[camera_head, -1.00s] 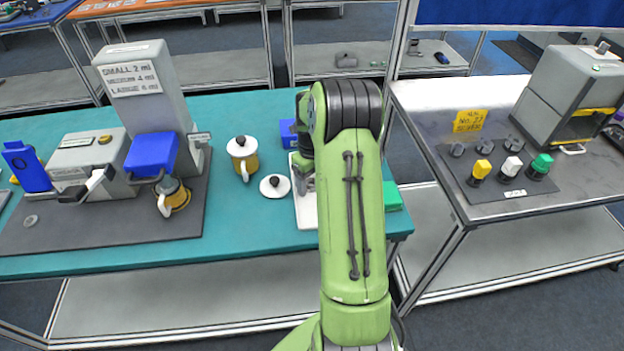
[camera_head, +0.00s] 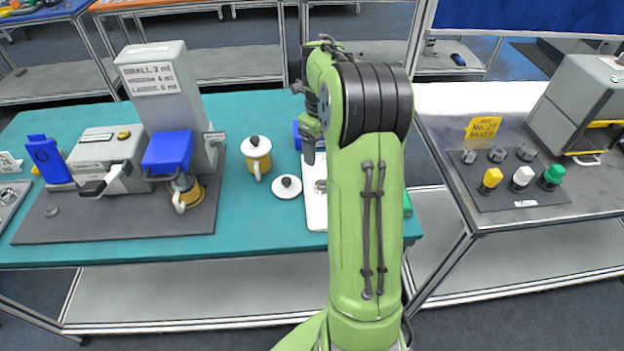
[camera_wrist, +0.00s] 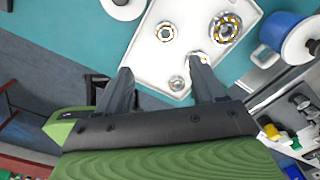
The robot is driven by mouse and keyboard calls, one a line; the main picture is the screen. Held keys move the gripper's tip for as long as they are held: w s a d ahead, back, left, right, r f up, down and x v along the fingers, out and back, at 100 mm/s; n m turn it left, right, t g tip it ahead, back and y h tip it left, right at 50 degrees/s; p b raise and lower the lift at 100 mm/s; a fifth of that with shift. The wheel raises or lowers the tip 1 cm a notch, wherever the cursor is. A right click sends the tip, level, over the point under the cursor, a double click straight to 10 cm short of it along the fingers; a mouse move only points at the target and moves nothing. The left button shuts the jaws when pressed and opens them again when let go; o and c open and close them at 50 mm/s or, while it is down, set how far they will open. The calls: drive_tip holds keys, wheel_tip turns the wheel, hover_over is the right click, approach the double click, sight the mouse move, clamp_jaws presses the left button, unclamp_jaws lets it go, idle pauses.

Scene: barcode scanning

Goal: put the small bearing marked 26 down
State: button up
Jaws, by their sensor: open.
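A white tray (camera_head: 316,212) lies on the teal table. In the wrist view the tray (camera_wrist: 150,55) holds several round metal bearings: a large one (camera_wrist: 225,26), a medium one (camera_wrist: 166,31), a small one (camera_wrist: 177,83) near the tray's edge, and another (camera_wrist: 199,58) partly covered by the right finger. No marking 26 can be read on any of them. My gripper (camera_wrist: 160,72) is open above the tray, with nothing held between its fingers. The small bearing shows between the fingers and appears apart from them. In the head view my arm hides much of the tray.
A white lid (camera_head: 286,187) and a yellow-and-white pot (camera_head: 257,156) stand left of the tray. Farther left is a grey machine (camera_head: 165,95). A second table (camera_head: 520,215) is at right.

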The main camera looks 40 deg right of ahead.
drive_tip(key=s+a+r+n+t, duration=0.1)
drive_tip(key=s+a+r+n, duration=0.15)
drive_tip(key=a+n, duration=0.25)
drive_tip(key=s+a+r+n+h, duration=0.1)
drive_tip(key=a+r+n, duration=0.3)
drive_tip(key=s+a+r+n+t, duration=0.1)
drive_tip(key=s+a+r+n, duration=0.15)
drive_tip(key=a+n, duration=0.25)
drive_tip(key=s+a+n+t, duration=0.1)
drive_tip(key=s+a+n, duration=0.4)
drive_tip(key=n, duration=0.5)
drive_tip(key=s+a+n+t+y, duration=0.1)
drive_tip(key=s+a+n+t, duration=0.1)
drive_tip(key=s+a+n, duration=0.3)
drive_tip(key=s+n, duration=0.4)
drive_tip(key=n, duration=0.1)
drive_tip(key=shift+a+f, duration=0.15)
drive_tip(key=shift+f, duration=0.05)
